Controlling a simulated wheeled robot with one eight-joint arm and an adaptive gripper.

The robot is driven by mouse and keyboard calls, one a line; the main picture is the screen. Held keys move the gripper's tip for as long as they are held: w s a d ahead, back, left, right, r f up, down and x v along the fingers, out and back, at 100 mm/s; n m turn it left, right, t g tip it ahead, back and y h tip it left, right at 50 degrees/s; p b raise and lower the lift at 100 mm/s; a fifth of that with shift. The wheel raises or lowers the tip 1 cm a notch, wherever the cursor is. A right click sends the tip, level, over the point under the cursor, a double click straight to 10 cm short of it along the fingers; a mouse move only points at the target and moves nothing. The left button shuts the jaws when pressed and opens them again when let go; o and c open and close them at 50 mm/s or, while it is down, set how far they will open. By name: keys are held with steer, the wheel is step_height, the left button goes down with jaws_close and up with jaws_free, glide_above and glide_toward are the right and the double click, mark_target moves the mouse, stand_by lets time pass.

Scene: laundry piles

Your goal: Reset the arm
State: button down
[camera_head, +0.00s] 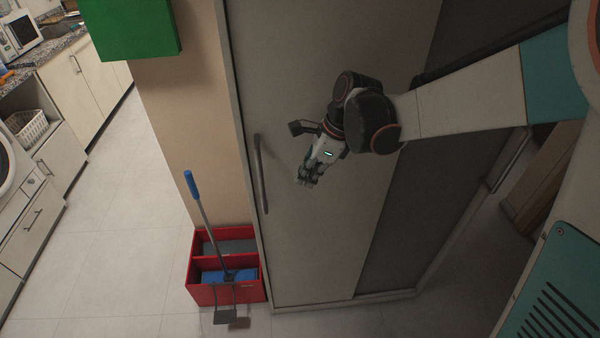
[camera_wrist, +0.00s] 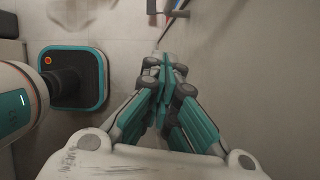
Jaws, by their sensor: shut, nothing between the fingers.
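My gripper (camera_head: 308,178) hangs at the end of my arm in front of a grey sliding door (camera_head: 300,240) in the head view. The gripper is to the right of the door's vertical handle (camera_head: 261,173) and appears apart from it. In the wrist view my gripper (camera_wrist: 168,75) shows its teal and grey fingers brought together. Nothing shows between them. My arm reaches in from the right of the head view, bent at a dark joint just above the gripper.
A red bin (camera_head: 226,293) with a blue-handled tool (camera_head: 205,215) stands on the floor left of the door. A green box (camera_head: 130,28) is at the upper left. Kitchen cabinets (camera_head: 88,75) line the far left. Tiled floor (camera_head: 115,225) between is clear.

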steer(key=s+d+r+n+t+h+b, duration=0.1)
steer(key=s+d+r+n+t+h, duration=0.1)
steer(key=s+d+n, duration=0.5)
steer(key=s+d+r+n+t+h+b, duration=0.2)
steer(key=s+d+n, duration=0.5)
steer(key=s+n, duration=0.4)
steer(key=shift+d+r+n+t, duration=0.35)
steer(key=shift+r+n+t, duration=0.45)
steer(key=shift+t, duration=0.4)
steer(key=shift+f, duration=0.1)
